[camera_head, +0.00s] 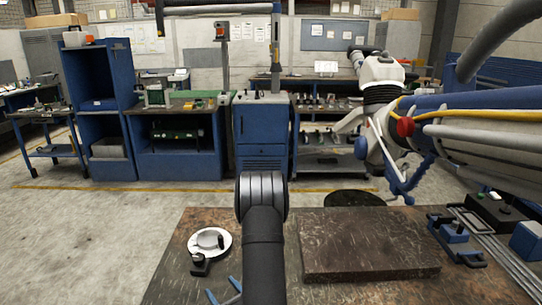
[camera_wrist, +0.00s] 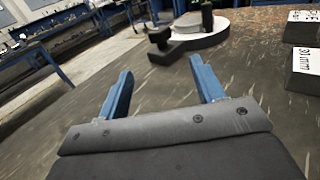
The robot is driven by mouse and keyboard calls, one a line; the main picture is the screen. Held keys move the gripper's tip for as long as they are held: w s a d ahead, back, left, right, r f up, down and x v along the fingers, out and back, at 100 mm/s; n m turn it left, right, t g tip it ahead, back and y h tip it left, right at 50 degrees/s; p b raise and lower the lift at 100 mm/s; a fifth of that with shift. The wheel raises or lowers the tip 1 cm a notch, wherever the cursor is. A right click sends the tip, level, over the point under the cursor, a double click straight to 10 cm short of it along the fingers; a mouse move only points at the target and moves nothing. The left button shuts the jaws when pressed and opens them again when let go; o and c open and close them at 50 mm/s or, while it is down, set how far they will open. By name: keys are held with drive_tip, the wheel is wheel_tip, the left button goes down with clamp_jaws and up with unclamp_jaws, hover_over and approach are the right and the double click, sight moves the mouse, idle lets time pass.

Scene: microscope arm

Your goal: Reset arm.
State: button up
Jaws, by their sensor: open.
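My gripper (camera_head: 223,291) shows low in the head view, its two blue fingers partly hidden by my dark arm. In the wrist view my gripper (camera_wrist: 160,68) has its blue fingers wide apart with only bare tabletop between them. It is empty. A white round base (camera_head: 224,245) with a ring-like part on top lies on the worktable (camera_head: 165,280), behind the gripper. A small dark piece (camera_head: 200,264) sits at its front edge. In the wrist view the white round base (camera_wrist: 206,34) and the dark piece (camera_wrist: 165,42) are beyond the fingers, apart from them.
A thick brown slab (camera_head: 365,245) lies right of my arm. A blue tool (camera_head: 455,232), a dark box (camera_head: 490,208) and rods are at the table's right. White marked blocks (camera_wrist: 300,68) show in the wrist view. A large white and blue jointed arm (camera_head: 383,75) stands behind.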

sight(203, 261)
drive_tip(key=x, duration=1.7)
drive_tip(key=shift+s+d, duration=0.1)
drive_tip(key=shift+d, duration=0.1)
drive_tip(key=shift+n+g+y, duration=1.5)
drive_tip(key=shift+g, duration=0.1)
drive_tip(key=v, duration=1.7)
drive_tip(key=shift+s+d, duration=0.2)
drive_tip(key=shift+d, duration=0.05)
drive_tip(key=x, duration=0.3)
drive_tip(key=shift+a, duration=0.15)
drive_tip(key=shift+w+a, duration=0.45)
drive_tip(key=shift+a, duration=0.15)
